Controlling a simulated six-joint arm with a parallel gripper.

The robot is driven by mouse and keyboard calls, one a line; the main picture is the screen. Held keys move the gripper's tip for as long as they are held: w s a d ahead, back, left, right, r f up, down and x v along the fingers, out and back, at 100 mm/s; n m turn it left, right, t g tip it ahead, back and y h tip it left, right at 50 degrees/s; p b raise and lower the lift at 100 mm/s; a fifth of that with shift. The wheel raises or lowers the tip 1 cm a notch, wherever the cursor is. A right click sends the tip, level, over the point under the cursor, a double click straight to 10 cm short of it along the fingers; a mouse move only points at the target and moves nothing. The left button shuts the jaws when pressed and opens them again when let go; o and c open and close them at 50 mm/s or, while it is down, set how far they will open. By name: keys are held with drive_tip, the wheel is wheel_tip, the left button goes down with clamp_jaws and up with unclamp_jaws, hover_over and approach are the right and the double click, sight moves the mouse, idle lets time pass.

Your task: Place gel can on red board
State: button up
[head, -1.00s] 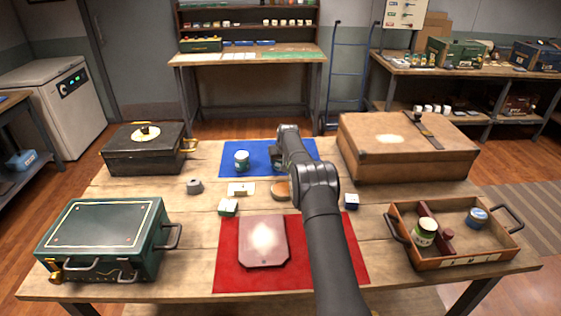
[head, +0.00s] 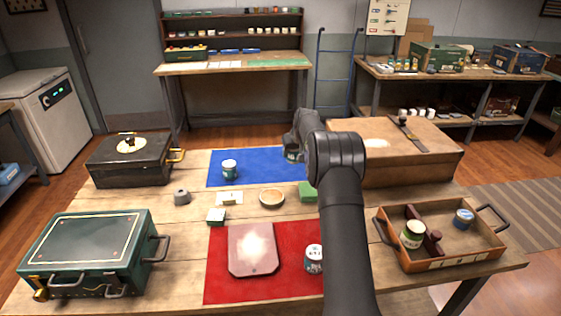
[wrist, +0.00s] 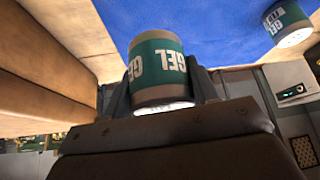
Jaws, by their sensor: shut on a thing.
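My gripper (wrist: 160,92) is shut on a gel can (wrist: 160,70), white with a green GEL band, shown upside down in the wrist view. In the head view my gripper (head: 294,148) is over the right part of the blue mat, mostly hidden by my arm. A second gel can (head: 229,170) stands on the blue mat (head: 255,177); it also shows in the wrist view (wrist: 288,22). The dull red board (head: 240,268) lies on a red mat (head: 216,285) at the front middle, well in front of my gripper. Another labelled can (head: 314,259) stands on the mat, right of the board.
A brown case (head: 410,165) stands close right of my gripper. A wooden tray (head: 455,258) with cans is at the right. A green case (head: 90,250) and black case (head: 128,162) stand left.

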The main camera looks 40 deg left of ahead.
drive_tip(key=shift+d+r, duration=0.2)
drive_tip(key=shift+d, duration=0.2)
drive_tip(key=s+d+r+n+g, duration=0.1)
drive_tip(key=s+d+n+g, duration=0.2)
drive_tip(key=s+d+n, duration=0.55)
drive_tip(key=s+d+n+g+h, duration=0.1)
drive_tip(key=s+d+n+g, duration=0.3)
drive_tip(key=s, duration=0.8)
drive_tip(key=s+d+r+n+g, duration=0.1)
drive_tip(key=s+d+n, duration=0.3)
drive_tip(key=s+d, duration=0.5)
approach(244, 248)
drive_tip(key=shift+s+a+r, duration=0.2)
drive_tip(key=shift+s+a, duration=0.35)
drive_tip(key=shift+s, duration=0.2)
drive_tip(key=shift+s+a+f, duration=0.15)
drive_tip(key=shift+a+f, duration=0.2)
drive_tip(key=shift+f, duration=1.9)
drive_tip(key=shift+f, duration=0.15)
drive_tip(key=o, duration=1)
drive_tip(key=shift+o, duration=0.2)
